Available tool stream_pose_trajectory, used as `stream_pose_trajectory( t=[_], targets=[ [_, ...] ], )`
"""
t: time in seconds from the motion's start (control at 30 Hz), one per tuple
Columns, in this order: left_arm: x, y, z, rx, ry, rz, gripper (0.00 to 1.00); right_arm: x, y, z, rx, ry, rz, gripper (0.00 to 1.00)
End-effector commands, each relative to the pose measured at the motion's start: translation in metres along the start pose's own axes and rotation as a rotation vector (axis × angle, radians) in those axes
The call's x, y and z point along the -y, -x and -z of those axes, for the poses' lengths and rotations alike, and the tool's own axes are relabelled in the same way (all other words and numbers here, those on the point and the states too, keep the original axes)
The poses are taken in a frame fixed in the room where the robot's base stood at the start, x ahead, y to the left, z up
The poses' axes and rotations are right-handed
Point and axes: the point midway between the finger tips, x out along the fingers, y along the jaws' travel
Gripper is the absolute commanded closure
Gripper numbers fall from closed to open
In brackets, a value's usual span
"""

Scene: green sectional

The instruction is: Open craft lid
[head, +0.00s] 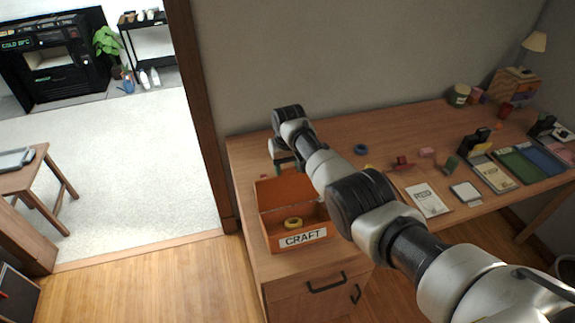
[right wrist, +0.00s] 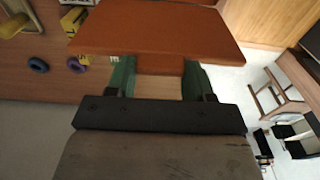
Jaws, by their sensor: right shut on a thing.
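The orange craft box (head: 270,238) stands on the left end of the desk with a white CRAFT label on its front. Its top is open, and a yellow ring (head: 293,223) lies inside. The orange lid (head: 283,191) stands raised at the back of the box. My right gripper (head: 283,158) is behind the lid, partly hidden by my arm. In the right wrist view the lid (right wrist: 155,30) spans in front of the green fingers, and the gripper (right wrist: 160,68) is shut on a part of it between them. My left gripper is out of view.
The wooden desk (head: 340,140) runs along the wall. A blue ring (head: 361,149), a white card (head: 427,200), a red item (head: 403,163) and several mats lie to the right. A drawer handle (head: 327,283) is below the box. Open floor lies to the left.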

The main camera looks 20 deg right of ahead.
Motion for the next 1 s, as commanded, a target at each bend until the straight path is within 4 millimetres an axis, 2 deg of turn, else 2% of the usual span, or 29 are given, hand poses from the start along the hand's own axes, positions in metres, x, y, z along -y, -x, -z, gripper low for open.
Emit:
stream_pose_trajectory(
  t=[0.03, 0.07, 0.2, 0.57, 0.73, 1.0],
  targets=[
    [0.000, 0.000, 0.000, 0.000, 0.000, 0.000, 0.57, 0.000, 0.001, 0.002, -0.007, 0.000, 0.001, 0.90],
    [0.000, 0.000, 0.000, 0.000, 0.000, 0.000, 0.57, 0.000, 0.001, 0.002, -0.007, 0.000, 0.001, 0.43],
    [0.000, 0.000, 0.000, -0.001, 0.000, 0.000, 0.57, 0.000, 0.001, 0.001, -0.005, 0.000, 0.001, 0.22],
    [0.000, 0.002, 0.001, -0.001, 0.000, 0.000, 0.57, 0.000, 0.006, 0.001, -0.003, 0.000, 0.001, 0.21],
    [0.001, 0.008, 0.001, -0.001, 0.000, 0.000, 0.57, 0.000, 0.030, 0.001, -0.006, 0.000, 0.001, 0.21],
    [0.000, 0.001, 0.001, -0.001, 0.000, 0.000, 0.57, 0.000, 0.081, 0.001, -0.007, -0.001, 0.001, 0.21]
  ],
)
